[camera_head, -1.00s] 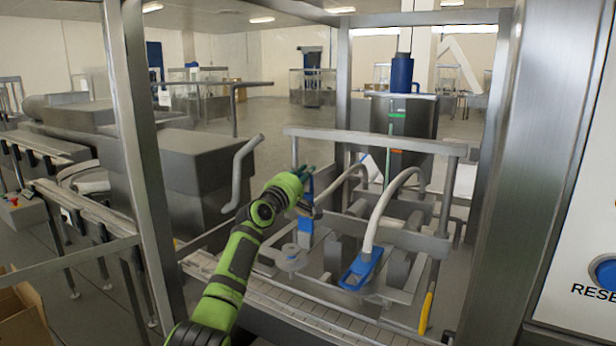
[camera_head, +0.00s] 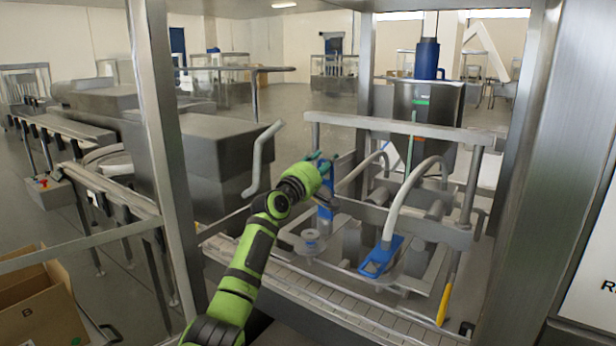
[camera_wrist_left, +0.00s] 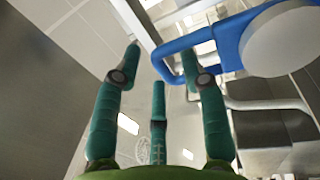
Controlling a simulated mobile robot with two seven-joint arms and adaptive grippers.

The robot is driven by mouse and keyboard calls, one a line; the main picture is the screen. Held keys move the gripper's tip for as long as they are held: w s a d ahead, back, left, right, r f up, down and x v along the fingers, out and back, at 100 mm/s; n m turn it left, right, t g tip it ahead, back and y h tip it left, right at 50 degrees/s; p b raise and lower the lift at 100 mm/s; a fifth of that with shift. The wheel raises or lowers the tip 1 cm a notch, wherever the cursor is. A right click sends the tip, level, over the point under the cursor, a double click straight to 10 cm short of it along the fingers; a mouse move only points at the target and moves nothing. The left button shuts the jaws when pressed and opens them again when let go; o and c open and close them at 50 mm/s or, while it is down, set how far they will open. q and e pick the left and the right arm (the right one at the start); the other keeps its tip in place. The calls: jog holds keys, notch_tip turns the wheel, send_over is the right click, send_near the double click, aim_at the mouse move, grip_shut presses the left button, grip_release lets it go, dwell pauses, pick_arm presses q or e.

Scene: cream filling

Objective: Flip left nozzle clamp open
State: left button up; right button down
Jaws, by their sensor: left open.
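The left nozzle clamp (camera_head: 325,203) is a blue upright piece on the left of the filling machine, partly hidden by my left gripper. In the left wrist view, a blue clamp (camera_wrist_left: 228,42) with a looped lever shows close up at the upper right, beside a pale round part. My left gripper (camera_head: 320,164) is at the clamp's upper end. In the wrist view its teal fingers (camera_wrist_left: 161,55) are open, and the loop's end lies between the two outer fingertips in the picture. Contact cannot be told. My right gripper is not in view.
A second blue clamp (camera_head: 381,257) lies tilted at the right nozzle, below a curved pale hose (camera_head: 402,200). A metal crossbar (camera_head: 400,127) spans above. A bent grey handle (camera_head: 258,160) is left of my gripper. A yellow handle (camera_head: 445,303) hangs at lower right.

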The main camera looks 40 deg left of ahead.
pick_arm(q)
jog(key=s+f, duration=0.1)
jog(key=s, duration=0.8)
jog(key=shift+s+d+f, duration=0.3)
jog(key=shift+d, duration=0.1)
